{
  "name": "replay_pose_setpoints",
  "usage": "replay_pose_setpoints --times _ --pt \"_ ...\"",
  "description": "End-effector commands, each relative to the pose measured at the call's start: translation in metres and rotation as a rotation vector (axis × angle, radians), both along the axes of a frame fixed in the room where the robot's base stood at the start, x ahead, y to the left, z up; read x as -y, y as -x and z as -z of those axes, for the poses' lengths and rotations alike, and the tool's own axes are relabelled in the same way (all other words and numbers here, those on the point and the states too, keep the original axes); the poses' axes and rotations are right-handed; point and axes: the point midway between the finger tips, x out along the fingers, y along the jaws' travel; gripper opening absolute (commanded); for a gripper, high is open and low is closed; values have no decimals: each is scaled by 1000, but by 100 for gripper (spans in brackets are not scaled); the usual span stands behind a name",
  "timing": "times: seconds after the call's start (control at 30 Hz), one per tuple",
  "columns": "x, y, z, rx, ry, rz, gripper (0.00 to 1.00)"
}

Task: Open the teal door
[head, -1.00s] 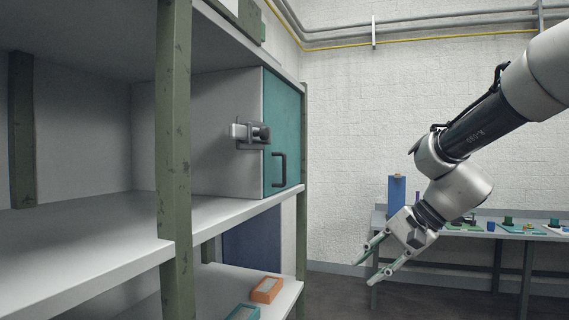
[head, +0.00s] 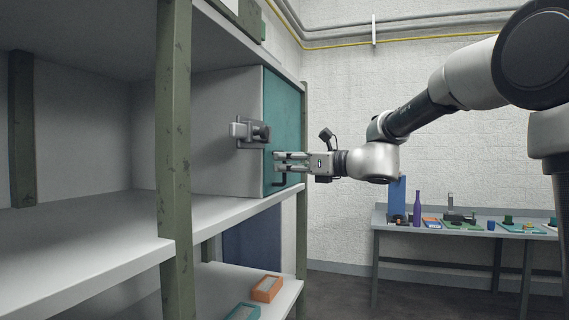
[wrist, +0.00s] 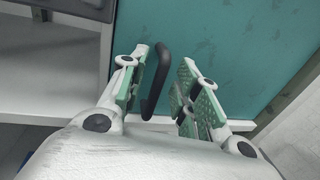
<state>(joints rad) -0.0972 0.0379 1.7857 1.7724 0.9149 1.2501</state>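The teal door (head: 284,107) is the front of a grey cabinet box on the shelf and looks shut. Its dark bar handle (head: 279,182) shows only at its lower end in the head view, the rest hidden behind my gripper (head: 279,162). A grey latch (head: 250,132) sits on the box's side wall near the door edge. In the wrist view the black handle (wrist: 156,80) stands between the two fingers of my open gripper (wrist: 163,90), closer to the left finger. I cannot tell whether that finger touches it.
A green shelf post (head: 174,150) stands left of the box. An orange bin (head: 267,288) and a teal bin (head: 242,312) lie on the lower shelf. A table (head: 470,228) with a purple bottle (head: 417,208) and several items stands at the back right.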

Motion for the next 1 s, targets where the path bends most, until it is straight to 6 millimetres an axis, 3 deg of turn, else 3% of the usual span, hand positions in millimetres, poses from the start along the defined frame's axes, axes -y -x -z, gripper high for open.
replay_pose_setpoints --times 0.37,0.57,1.0 --pt "-8 -5 0 0 1 0 32" --pt "-8 -5 0 0 1 1 0" --pt "-2 -6 1 -2 1 -28 0"
